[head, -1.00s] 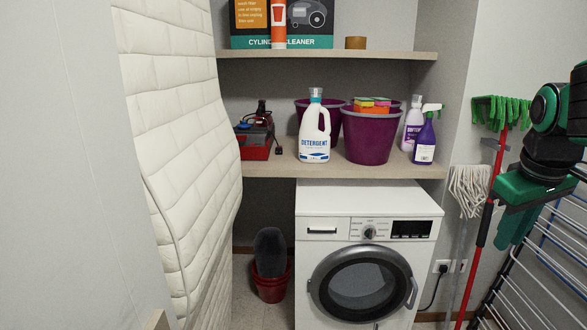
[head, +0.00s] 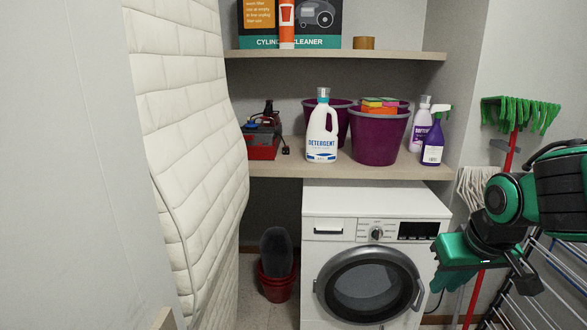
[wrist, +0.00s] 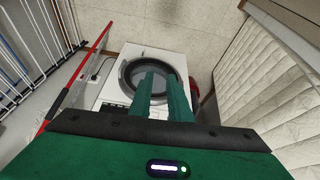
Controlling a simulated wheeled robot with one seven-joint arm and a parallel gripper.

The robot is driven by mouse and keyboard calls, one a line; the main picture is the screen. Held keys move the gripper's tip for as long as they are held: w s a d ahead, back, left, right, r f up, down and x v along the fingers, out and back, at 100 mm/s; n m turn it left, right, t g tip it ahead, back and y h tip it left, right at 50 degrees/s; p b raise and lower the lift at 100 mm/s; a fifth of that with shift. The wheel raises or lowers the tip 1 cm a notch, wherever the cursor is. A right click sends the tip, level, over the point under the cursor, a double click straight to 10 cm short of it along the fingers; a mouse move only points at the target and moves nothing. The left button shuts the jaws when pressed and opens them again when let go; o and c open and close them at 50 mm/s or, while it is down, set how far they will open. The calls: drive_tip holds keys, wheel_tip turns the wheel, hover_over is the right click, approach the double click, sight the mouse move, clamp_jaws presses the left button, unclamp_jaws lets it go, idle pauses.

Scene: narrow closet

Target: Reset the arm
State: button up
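My gripper (head: 452,280) is at the right of the head view, in front of the right side of the washing machine. Its green fingers point down and it holds nothing that I can see. In the wrist view, the two green fingers (wrist: 160,82) stand a little apart with a narrow gap between them. The washing machine (wrist: 187,64) shows beyond them, with its round door behind the fingertips. My arm is bent at the right edge of the head view.
A white washing machine (head: 330,208) stands under a shelf (head: 285,169) holding a detergent bottle (head: 321,132), purple buckets (head: 380,140) and spray bottles. A drying rack (head: 560,275) and mops (head: 520,112) crowd the right. A quilted mattress (head: 190,130) lines the left.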

drive_tip(key=s+d+f+m+g, duration=0.1)
drive_tip(key=s+d+m+g, duration=0.1)
drive_tip(key=s+d, duration=0.3)
drive_tip(key=s+d+f+m+g, duration=0.1)
drive_tip(key=s+d+m, duration=0.3)
drive_tip(key=s, duration=0.8)
drive_tip(key=shift+d+f+g, duration=0.2)
drive_tip(key=shift+d+g, duration=0.6)
drive_tip(key=shift+d, duration=0.05)
